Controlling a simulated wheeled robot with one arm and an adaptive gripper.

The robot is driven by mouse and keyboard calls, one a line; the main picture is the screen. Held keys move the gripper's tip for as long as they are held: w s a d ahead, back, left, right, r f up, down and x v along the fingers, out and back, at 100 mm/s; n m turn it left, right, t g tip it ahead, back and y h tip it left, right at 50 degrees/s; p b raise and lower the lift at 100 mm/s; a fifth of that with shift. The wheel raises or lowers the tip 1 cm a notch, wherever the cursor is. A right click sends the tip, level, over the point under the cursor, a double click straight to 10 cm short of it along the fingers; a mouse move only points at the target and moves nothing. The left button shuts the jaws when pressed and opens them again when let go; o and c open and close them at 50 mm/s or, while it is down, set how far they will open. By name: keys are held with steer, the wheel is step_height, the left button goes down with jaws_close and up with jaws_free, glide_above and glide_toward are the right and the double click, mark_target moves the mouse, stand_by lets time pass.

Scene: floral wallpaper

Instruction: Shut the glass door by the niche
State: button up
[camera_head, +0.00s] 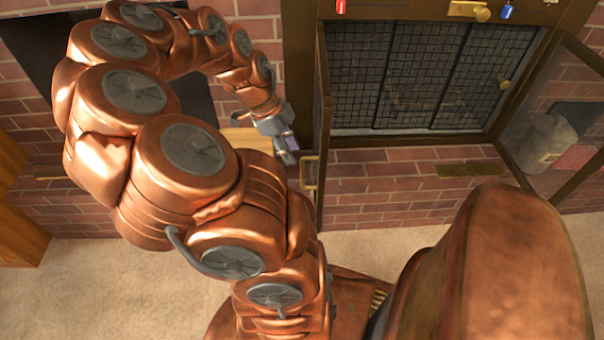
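The glass door nearest the dark niche (38,48) is the left door (321,120) of the fireplace. It stands open, swung out from the frame, and shows nearly edge-on. A brass handle (309,172) sits at its lower part. My gripper (287,150) is just left of this door, near the handle. I cannot tell whether it touches the door, or whether its fingers are open or shut. My arm hides much of the niche.
The right glass door (565,125) also stands open, with a grey container (546,142) seen through or beside it. A mesh screen (405,75) covers the firebox. A brick hearth (385,190) lies below, and beige carpet (90,295) in front. A wooden piece (18,215) stands at far left.

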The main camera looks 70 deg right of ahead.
glide_above(302, 186)
steer(key=shift+w+d+f, duration=0.1)
steer(key=shift+d+f, duration=0.05)
steer(key=shift+f, duration=1.7)
steer(key=shift+d+f, duration=0.15)
steer(key=shift+f, duration=1.65)
jaws_close()
